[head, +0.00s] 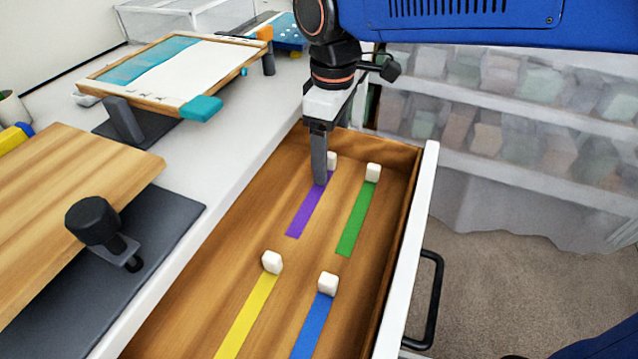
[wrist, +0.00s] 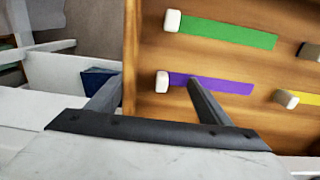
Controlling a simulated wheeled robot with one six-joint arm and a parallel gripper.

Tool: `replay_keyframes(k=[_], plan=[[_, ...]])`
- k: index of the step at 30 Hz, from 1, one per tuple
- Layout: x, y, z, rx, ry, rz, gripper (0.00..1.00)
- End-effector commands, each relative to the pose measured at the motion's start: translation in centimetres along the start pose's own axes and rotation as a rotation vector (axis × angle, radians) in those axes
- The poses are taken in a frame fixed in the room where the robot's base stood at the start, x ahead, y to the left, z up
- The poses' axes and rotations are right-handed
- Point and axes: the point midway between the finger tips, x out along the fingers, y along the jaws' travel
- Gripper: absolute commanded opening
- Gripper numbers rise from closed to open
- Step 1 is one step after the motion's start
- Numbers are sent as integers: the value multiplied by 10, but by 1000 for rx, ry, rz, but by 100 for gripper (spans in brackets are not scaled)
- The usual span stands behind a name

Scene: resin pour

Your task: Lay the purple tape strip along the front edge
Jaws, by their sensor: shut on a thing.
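The purple tape strip (head: 307,208) lies in the open wooden drawer, with a white block (head: 332,160) at its far end. In the wrist view the purple strip (wrist: 235,87) and its white block (wrist: 162,82) show between and beyond my fingers. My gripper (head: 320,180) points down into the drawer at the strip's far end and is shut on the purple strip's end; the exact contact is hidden. A framed board (head: 165,75) with a white and teal face stands on the counter at the upper left, a teal piece at its near corner.
Green (head: 357,220), yellow (head: 246,318) and blue (head: 312,325) strips with white end blocks lie in the same drawer. A wooden board (head: 65,215) and black clamp knob (head: 92,220) occupy the near left counter.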

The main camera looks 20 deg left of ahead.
Motion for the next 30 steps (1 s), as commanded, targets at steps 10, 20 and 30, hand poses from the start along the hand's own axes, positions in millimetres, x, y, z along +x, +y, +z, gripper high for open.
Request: replay_keyframes(k=[10, 20, 30], plan=[[1, -4, 0, -2, -1, -7, 56], [-6, -3, 0, -2, 1, -6, 57], [-14, -3, 0, -2, 1, -6, 57]])
